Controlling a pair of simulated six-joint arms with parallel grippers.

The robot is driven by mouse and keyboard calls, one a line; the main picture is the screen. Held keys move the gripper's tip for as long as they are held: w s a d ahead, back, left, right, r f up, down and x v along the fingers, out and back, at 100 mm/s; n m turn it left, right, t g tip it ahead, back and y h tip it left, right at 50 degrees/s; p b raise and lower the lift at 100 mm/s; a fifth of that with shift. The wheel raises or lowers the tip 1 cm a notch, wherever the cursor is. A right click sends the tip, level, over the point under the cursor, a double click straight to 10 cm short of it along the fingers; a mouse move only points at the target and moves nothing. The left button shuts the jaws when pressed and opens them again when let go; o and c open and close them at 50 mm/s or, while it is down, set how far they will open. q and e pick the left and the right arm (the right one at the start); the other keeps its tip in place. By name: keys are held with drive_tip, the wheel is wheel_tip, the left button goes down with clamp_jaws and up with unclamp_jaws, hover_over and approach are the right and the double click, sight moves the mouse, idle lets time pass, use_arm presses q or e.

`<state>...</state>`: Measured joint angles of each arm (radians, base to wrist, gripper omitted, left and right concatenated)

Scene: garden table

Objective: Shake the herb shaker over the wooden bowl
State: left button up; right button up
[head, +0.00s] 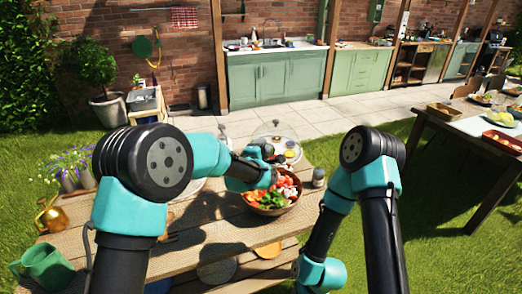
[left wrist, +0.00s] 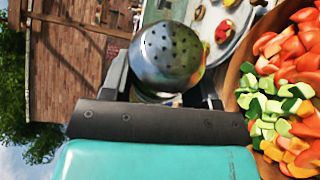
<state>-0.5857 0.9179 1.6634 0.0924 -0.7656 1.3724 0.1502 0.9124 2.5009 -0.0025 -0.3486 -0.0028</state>
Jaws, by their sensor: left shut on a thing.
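The wooden bowl (head: 288,205), full of chopped red, orange and green vegetables, sits on the wooden garden table. It also fills the right side of the left wrist view (left wrist: 244,88). My left gripper (head: 266,160) is at the bowl's upper left edge in the head view. In the left wrist view its two fingers (left wrist: 160,92) are shut on the herb shaker (left wrist: 167,52), whose rounded metal top with holes faces the camera. The shaker appears beside the bowl there; its height above the bowl is unclear.
Behind the bowl is a clear dome (head: 277,130) near a round plate with small items. A small grey jar (head: 318,177) stands right of the bowl. A green jug (head: 46,268) and a copper can (head: 48,215) are at the table's left.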

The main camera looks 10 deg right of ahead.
sight(266, 145)
use_arm(q)
drive_tip(key=m, duration=0.2)
drive_tip(key=m+t+h, duration=0.1)
drive_tip(key=m, duration=0.2)
drive_tip(key=shift+f+m+t, duration=0.3)
drive_tip(key=shift+f, duration=0.1)
drive_tip(key=m, duration=0.1)
drive_tip(key=m+h, duration=0.1)
drive_tip(key=f+m+h, duration=0.1)
drive_tip(key=m, duration=0.1)
drive_tip(key=shift+s+d, duration=0.2)
drive_tip(key=shift+s, duration=0.2)
drive_tip(key=m+h, duration=0.1)
drive_tip(key=m, duration=0.3)
drive_tip(key=s+f+m+h, duration=0.1)
drive_tip(key=shift+d+m+h, duration=0.3)
drive_tip(key=shift+d+m, duration=0.05)
drive_tip(key=shift+m, duration=0.05)
wheel_tip(266, 145, up, 5)
drive_tip(key=shift+r, duration=0.1)
drive_tip(key=shift+f, duration=2.65)
drive_tip(key=shift+r, duration=0.15)
